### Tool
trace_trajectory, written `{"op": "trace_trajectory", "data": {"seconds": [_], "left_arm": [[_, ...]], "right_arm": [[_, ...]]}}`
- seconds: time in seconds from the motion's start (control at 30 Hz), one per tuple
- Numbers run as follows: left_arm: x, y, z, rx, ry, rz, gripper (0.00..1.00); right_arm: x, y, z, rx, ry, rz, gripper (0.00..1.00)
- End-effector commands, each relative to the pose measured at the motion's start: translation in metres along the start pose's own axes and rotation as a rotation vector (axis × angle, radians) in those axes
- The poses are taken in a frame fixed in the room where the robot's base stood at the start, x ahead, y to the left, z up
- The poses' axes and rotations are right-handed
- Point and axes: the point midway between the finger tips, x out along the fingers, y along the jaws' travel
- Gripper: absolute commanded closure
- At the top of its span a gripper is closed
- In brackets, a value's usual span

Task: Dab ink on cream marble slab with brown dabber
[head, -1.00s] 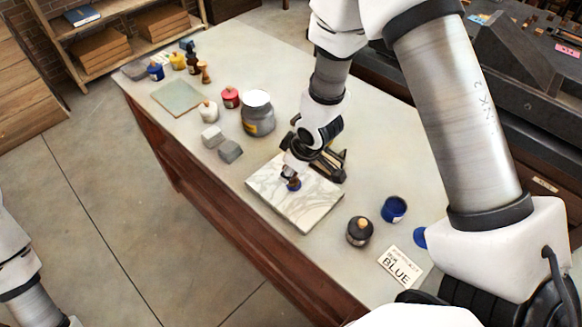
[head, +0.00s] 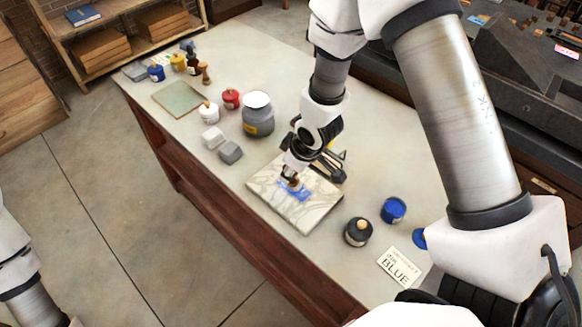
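The cream marble slab (head: 316,213) lies flat on the table, with grey veins and a patch of blue ink (head: 299,192) near its middle. My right gripper (head: 291,178) is over the slab, pointing down. It is shut on the brown dabber (head: 294,184), which is mostly hidden by the fingers; its lower end is at the blue patch. An open blue ink can (head: 393,210) stands to the right of the slab. My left arm shows at the lower left; its gripper is out of view.
A dark jar with a wooden knob (head: 358,232), a blue lid (head: 420,238) and a card reading BLUE (head: 398,266) are near the slab. A grey tin (head: 258,118), grey blocks (head: 230,152), jars and a greenish plate (head: 178,98) stand farther left.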

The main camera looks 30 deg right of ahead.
Motion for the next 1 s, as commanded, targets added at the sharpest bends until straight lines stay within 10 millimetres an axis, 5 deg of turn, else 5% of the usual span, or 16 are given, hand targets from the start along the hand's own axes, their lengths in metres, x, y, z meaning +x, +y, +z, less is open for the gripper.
{"op": "trace_trajectory", "data": {"seconds": [0.57, 1.0], "left_arm": [[-0.059, 0.0, 0.0, 0.0, 0.0, 0.0, 0.19], [-0.06, 0.0, 0.0, 0.0, 0.0, 0.0, 0.19]], "right_arm": [[-0.058, 0.006, -0.022, -0.001, 0.003, 0.001, 0.95], [-0.059, 0.006, -0.022, 0.0, 0.003, 0.001, 0.95]]}}
